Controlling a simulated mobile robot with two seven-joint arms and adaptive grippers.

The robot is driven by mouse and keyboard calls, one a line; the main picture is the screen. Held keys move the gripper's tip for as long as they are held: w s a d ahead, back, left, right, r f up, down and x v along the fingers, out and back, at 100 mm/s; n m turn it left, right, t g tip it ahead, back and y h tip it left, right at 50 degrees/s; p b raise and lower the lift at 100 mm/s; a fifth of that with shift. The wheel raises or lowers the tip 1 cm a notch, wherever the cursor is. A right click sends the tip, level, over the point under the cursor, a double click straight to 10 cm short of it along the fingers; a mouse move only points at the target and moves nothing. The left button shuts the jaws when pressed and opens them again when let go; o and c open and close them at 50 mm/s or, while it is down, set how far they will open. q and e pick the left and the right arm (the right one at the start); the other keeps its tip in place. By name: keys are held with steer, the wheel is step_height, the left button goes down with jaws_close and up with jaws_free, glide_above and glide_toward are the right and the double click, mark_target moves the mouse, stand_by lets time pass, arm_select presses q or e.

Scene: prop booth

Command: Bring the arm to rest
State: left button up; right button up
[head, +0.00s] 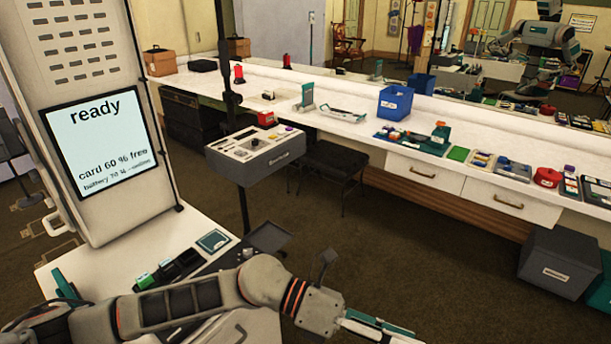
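One arm of mine comes in from the left along the bottom of the head view, over the white cart top. It ends in my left gripper (378,326), with teal and pale parts at the bottom edge. The gripper is partly cut off, so I cannot tell whether its fingers are open or shut. No held object shows. It is in front of the brown carpet, apart from the counter. My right gripper is not in direct view.
A white cart (85,236) with a "ready" screen (95,143) stands at left. A grey control box (256,155) on a post and a black stool (334,163) stand before the long counter (345,128). A blue bin (395,103) sits there. Carpet (400,240) is clear.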

arm_select(q)
steer(key=w+r+n+t+h, duration=0.6)
steer(key=n+t, duration=0.3)
steer(key=n, duration=0.4)
steer(key=w+a+f+n+t+y, duration=0.7)
steer(key=a+f+n+t, duration=0.35)
steer(key=n, duration=0.65)
steer(key=s+a+f+n+y, duration=0.2)
steer(key=a+f+n+y, duration=0.55)
steer(key=a+f, duration=0.5)
steer(key=s+a+f+n+g+y, duration=0.3)
steer(key=s+a+f+n, duration=0.3)
steer(key=s+a+f, duration=0.5)
steer(key=shift+s+a+f+y, duration=0.25)
steer(key=shift+a+f+y, duration=0.2)
steer(key=shift+a+f, duration=0.4)
steer(key=shift+d+g, duration=0.1)
steer(key=shift+g, duration=0.15)
